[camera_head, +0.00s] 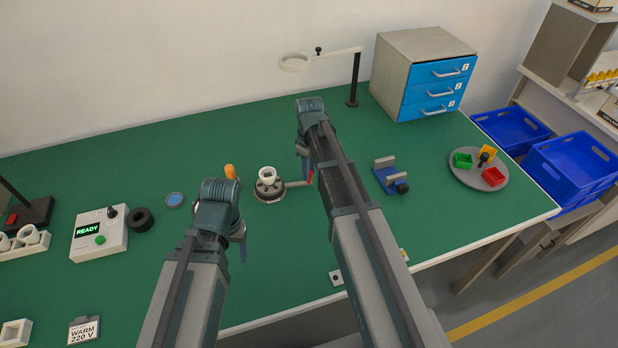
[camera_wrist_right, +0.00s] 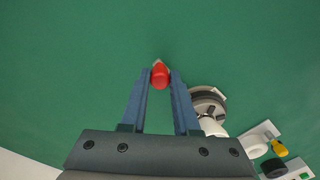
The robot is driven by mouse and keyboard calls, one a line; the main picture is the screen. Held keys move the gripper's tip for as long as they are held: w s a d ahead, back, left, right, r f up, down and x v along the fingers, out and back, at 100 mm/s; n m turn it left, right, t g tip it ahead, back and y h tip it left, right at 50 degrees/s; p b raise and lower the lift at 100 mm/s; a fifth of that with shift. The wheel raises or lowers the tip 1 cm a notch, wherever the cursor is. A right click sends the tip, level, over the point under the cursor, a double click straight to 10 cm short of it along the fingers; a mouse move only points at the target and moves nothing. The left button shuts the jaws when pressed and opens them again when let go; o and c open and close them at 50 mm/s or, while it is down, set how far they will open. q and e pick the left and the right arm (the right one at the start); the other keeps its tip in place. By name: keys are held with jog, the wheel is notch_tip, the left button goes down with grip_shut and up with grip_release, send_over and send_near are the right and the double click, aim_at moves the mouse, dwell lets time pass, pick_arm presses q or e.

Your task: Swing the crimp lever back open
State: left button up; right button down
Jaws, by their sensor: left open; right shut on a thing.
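The crimp fixture (camera_head: 268,190) is a dark round unit on a pale base near the middle of the green bench, with a white socket-like piece (camera_head: 267,175) upright in it. Its lever (camera_head: 295,184) points right and ends in a red knob (camera_head: 310,177). My right gripper (camera_wrist_right: 159,74) is shut on the red knob (camera_wrist_right: 160,76), which sits between its fingertips. The fixture also shows right of the fingers in the right wrist view (camera_wrist_right: 207,98). My left gripper (camera_head: 224,238) is open left of the fixture, its fingers partly hidden by its own arm.
An orange-handled tool (camera_head: 230,171) stands behind my left wrist. A READY control box (camera_head: 99,236) is at left. A blue clamp block (camera_head: 391,177) and a round tray (camera_head: 479,171) with coloured bins are at right. Blue drawers (camera_head: 432,90) stand at the back.

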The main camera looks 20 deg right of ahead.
jog(key=shift+w+n, duration=1.5)
jog(key=shift+w, duration=0.15)
jog(key=c, duration=0.6)
grip_release()
jog(key=shift+w, duration=0.1)
jog(key=shift+c, duration=0.2)
pick_arm(q)
jog(key=shift+r, duration=0.2)
pick_arm(e)
jog(key=shift+r, duration=0.15)
pick_arm(q)
notch_tip(320, 180, up, 14)
jog(key=p, duration=1.4)
jog(key=shift+f, duration=0.25)
pick_arm(e)
notch_tip(320, 180, up, 14)
jog(key=shift+f, duration=0.2)
